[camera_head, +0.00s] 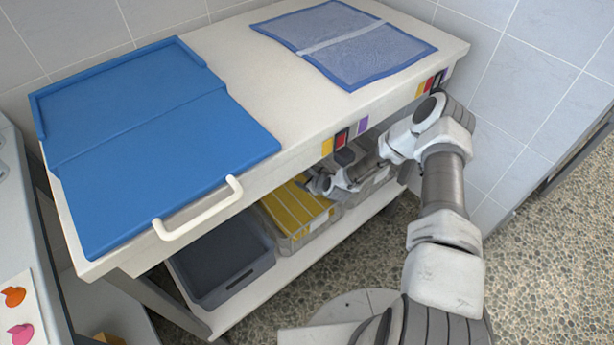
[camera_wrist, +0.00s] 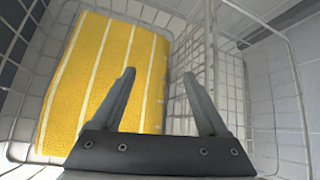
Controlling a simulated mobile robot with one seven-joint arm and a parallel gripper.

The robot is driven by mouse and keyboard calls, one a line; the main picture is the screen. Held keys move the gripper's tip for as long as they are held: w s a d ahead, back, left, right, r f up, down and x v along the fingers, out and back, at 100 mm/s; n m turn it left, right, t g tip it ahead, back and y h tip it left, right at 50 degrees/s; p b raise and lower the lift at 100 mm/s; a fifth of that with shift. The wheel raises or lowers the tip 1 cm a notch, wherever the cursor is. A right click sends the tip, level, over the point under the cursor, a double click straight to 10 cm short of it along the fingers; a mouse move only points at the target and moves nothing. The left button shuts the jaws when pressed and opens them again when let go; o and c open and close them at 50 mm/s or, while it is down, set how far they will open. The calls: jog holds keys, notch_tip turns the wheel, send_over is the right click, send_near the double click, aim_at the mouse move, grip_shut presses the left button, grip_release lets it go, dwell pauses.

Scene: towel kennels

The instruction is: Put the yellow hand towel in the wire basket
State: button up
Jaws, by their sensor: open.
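The yellow hand towel (camera_head: 297,208) with pale stripes lies flat inside a wire basket (camera_head: 292,244) on the lower shelf. In the wrist view the towel (camera_wrist: 105,65) fills most of the left part of the wire basket (camera_wrist: 20,152). My gripper (camera_head: 313,184) is at the right end of the towel, under the table top. In the wrist view my gripper (camera_wrist: 158,78) is open and empty. Its left finger overlaps the towel, and its right finger is in front of the wire mesh to the right. Whether the fingers touch anything cannot be told.
A dark grey tray (camera_head: 222,262) stands left of the basket on the lower shelf (camera_head: 262,287). Another mesh section (camera_wrist: 225,85) shows right of the towel. The table top (camera_head: 262,75) overhangs the shelf and bears a blue mat (camera_head: 150,140) and a blue mesh bag (camera_head: 345,45).

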jog(key=p+v, duration=0.4)
jog(key=v, duration=0.8)
jog(key=shift+s+d+f, duration=0.1)
jog(key=shift+s+d, duration=0.05)
